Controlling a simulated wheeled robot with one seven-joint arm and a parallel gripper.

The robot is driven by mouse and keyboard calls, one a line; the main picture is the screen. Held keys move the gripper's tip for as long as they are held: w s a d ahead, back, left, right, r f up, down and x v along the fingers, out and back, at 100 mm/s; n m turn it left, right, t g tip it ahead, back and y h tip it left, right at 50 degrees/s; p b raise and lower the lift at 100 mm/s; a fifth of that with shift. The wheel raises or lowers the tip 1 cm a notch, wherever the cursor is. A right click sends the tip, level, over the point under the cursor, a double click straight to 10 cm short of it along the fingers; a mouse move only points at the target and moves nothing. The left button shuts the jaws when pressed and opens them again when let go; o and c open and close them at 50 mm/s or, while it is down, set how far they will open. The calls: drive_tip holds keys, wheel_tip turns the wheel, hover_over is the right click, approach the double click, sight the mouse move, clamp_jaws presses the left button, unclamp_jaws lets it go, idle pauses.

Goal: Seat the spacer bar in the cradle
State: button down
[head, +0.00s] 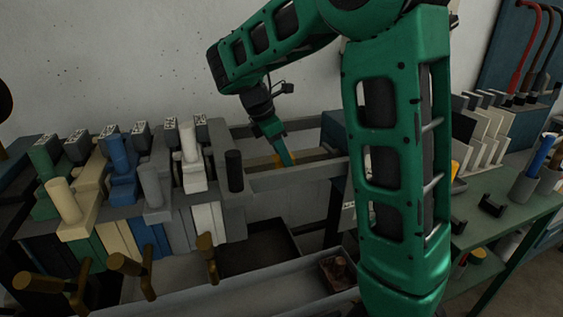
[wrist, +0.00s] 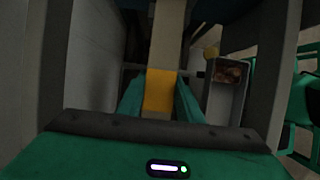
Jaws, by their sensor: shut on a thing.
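My gripper (head: 284,157) reaches down between two grey rails (head: 295,178) in the head view. In the wrist view its green fingers (wrist: 160,88) are shut on the spacer bar (wrist: 160,93), one on each side of an orange band. A pale stretch of the bar runs away beyond the band. In the head view only a little orange (head: 276,160) shows beside the fingers, and the near rail hides what is below. I cannot make out the cradle for certain, nor whether the bar touches anything beneath it.
A row of plates with block handles and pegs (head: 120,175) stands on the left. A dark post (head: 234,170) rises at the near rail's left end. A grey trough (head: 270,290) lies below, with a small box (head: 337,270). A green bench (head: 495,205) is on the right.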

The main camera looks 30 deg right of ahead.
drive_tip(key=shift+f, duration=0.35)
drive_tip(key=c, duration=1.3)
unclamp_jaws()
drive_tip(key=shift+f, duration=0.1)
drive_tip(key=shift+o, duration=0.2)
drive_tip(key=v, duration=1)
drive_tip(key=shift+a, duration=0.1)
drive_tip(key=shift+v, duration=1.05)
drive_tip(key=shift+s, duration=0.1)
